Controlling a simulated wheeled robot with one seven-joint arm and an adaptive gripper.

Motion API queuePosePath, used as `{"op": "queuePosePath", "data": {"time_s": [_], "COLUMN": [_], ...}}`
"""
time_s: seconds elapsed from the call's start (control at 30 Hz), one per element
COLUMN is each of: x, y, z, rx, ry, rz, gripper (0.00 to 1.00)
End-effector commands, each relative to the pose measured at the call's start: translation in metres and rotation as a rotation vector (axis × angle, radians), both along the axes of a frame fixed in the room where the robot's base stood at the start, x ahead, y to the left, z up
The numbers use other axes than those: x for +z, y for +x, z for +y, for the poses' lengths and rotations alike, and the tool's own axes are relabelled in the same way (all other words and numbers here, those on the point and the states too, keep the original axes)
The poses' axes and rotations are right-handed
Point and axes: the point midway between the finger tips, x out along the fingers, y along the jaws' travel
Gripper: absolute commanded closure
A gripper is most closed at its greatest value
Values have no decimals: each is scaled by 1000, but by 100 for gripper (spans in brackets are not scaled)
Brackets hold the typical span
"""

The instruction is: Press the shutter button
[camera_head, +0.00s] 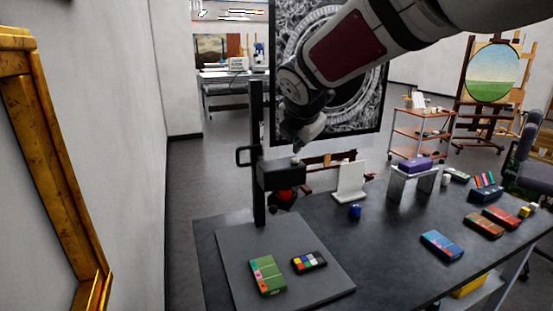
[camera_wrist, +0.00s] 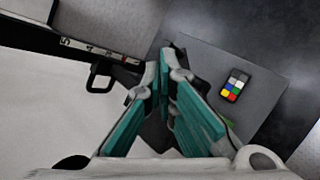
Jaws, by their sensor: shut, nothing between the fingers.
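A dark boxy camera (camera_head: 281,174) is mounted on a black upright column (camera_head: 257,150) above a grey baseboard (camera_head: 233,270). A red part shows under the camera. My gripper (camera_head: 297,150) is directly above the camera's top, pointing down; I cannot tell whether it touches. A small pale spot shows at its tip, and I cannot tell whether it is the shutter button. In the wrist view my gripper (camera_wrist: 164,62) has its teal-padded fingers together and empty, hiding much of the camera beneath. The column (camera_wrist: 98,46) with scale marks shows at upper left there.
A green box (camera_head: 268,275) and a colour checker card (camera_head: 309,262) lie on the baseboard. To the right on the dark table (camera_head: 390,270) are a white stand (camera_head: 350,182), a blue jar (camera_head: 355,211) and several boxes. A gilt frame (camera_head: 50,170) hangs at left.

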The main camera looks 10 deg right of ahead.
Motion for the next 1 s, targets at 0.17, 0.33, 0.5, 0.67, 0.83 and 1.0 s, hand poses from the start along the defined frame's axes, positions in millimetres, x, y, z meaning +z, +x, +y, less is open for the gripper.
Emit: {"op": "queuePosePath", "data": {"time_s": [0.17,0.33,0.5,0.67,0.83,1.0], "x": [-7,-7,-7,-8,-10,-12], "y": [0,0,0,0,0,0], "z": [0,0,0,0,0,0], "rx": [1,1,1,1,1,0], "ry": [0,-1,-1,-1,-1,0], "rz": [2,0,0,0,0,0], "gripper": [100,100,100,100,100,100]}}
